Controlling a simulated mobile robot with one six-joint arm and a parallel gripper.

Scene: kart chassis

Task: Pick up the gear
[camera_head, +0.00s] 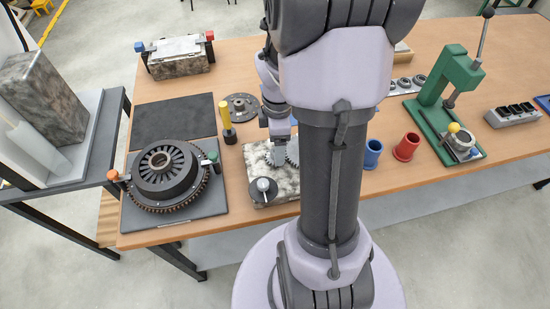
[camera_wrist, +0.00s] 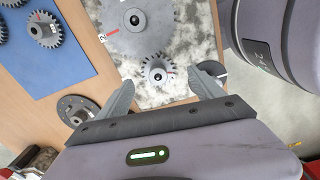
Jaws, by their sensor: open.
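My gripper (camera_wrist: 168,79) is open over the block, with one finger on each side of this gear and visible gaps between. A larger grey disc (camera_wrist: 132,22) marked 2 lies just beyond the small gear, close against it. In the head view my gripper (camera_head: 279,148) is low over the stone block (camera_head: 284,186), and my arm hides part of it. The task does not say which gear is meant.
More gears (camera_wrist: 43,29) lie on a blue mat (camera_wrist: 60,68). A grey flanged disc (camera_wrist: 78,110) lies on the wood. A yellow-handled tool (camera_head: 226,119), a large clutch-like assembly (camera_head: 163,171), a red cup (camera_head: 406,147) and a green press (camera_head: 440,95) stand on the table.

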